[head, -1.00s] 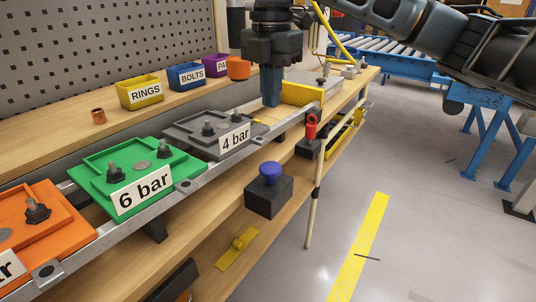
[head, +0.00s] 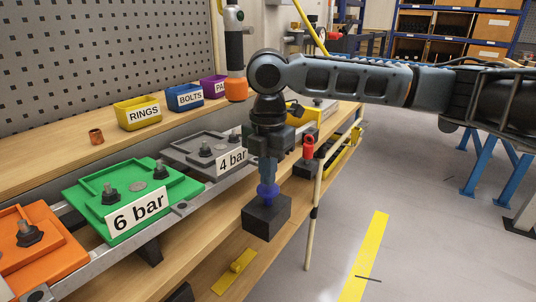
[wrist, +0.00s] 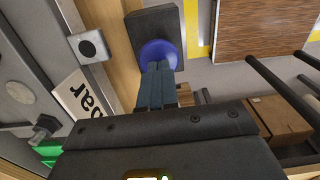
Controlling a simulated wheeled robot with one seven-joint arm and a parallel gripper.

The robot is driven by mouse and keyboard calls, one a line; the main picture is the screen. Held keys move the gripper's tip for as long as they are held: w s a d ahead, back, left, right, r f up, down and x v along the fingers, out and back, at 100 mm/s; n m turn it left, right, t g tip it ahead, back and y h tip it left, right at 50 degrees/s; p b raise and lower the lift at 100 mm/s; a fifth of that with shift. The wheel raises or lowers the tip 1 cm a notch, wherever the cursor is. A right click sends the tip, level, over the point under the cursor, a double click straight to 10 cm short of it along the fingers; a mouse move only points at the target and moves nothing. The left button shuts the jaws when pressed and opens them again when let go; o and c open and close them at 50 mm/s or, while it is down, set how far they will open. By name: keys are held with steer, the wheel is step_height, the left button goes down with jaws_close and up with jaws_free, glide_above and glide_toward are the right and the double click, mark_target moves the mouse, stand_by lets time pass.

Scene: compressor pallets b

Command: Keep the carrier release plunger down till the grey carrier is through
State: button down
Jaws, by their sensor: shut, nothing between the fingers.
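The grey carrier (head: 185,143), labelled 4 bar, sits on the metal rail (head: 192,204) just beyond the green 6 bar carrier (head: 125,190). The blue plunger knob (head: 268,194) stands on a black box (head: 266,220) at the bench front. It also shows in the wrist view (wrist: 160,50). My gripper (head: 268,180) is shut and empty, pointing down with its fingertips at the top of the knob. They appear to touch it; I cannot tell how far the knob is pressed. My arm hides the rail beyond the grey carrier.
An orange carrier (head: 45,262) sits nearest on the rail. A red-topped handle (head: 308,147) stands just right of my gripper. Bins of rings (head: 138,113) and bolts (head: 185,97) are on the shelf behind. The floor to the right is open.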

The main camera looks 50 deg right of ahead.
steer(key=shift+f, duration=0.5)
